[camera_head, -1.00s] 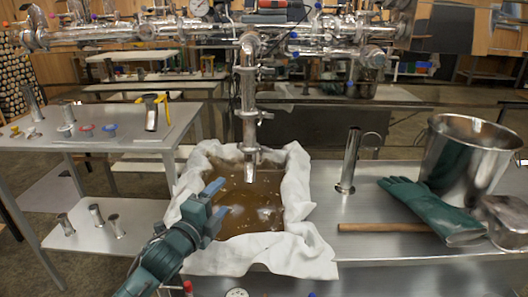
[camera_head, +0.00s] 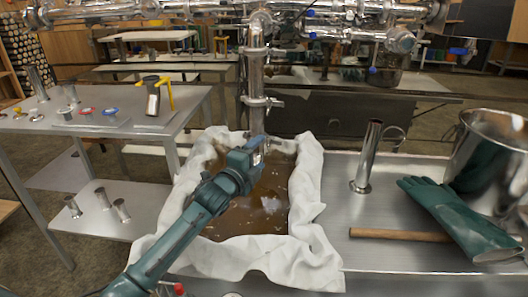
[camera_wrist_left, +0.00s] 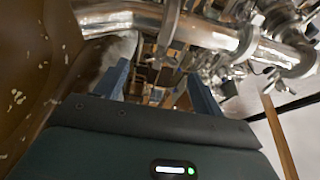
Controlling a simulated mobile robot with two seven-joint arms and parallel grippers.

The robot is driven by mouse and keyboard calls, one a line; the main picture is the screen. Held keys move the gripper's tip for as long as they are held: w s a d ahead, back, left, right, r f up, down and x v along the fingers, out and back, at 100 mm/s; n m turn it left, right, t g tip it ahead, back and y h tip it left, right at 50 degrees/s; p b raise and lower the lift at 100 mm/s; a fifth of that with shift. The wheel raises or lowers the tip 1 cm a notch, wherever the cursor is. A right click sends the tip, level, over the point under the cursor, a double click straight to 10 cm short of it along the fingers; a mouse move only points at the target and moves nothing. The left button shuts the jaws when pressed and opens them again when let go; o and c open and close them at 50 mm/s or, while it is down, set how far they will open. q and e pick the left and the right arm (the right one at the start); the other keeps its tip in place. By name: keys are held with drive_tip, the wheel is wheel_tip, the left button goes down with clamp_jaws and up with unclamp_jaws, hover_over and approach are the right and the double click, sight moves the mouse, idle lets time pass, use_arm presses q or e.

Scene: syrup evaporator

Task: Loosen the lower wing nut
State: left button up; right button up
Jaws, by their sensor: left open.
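A vertical steel pipe (camera_head: 257,78) hangs over the pan of brown liquid (camera_head: 265,200). It carries an upper clamp (camera_head: 254,52) and a lower clamp (camera_head: 258,101). The lower wing nut (camera_head: 278,102) sticks out to the right of the lower clamp. My left gripper (camera_head: 262,146) is just below this clamp, in front of the pipe's lower end, which it partly hides. In the left wrist view its open, empty fingers (camera_wrist_left: 158,88) point toward the metal pipework (camera_wrist_left: 200,30). I cannot tell which wing nut shows there. My right gripper is not in view.
White cloth (camera_head: 305,190) lines the pan's rim. A side table (camera_head: 110,145) with fittings stands left.

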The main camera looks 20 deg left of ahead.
sight(269, 144)
use_arm(q)
drive_tip(key=shift+w+d, duration=0.2)
drive_tip(key=shift+w, duration=0.75)
drive_tip(key=shift+w+d, duration=0.2)
drive_tip(key=shift+w, duration=0.7)
drive_tip(key=shift+c, duration=0.3)
drive_tip(key=c, duration=0.9)
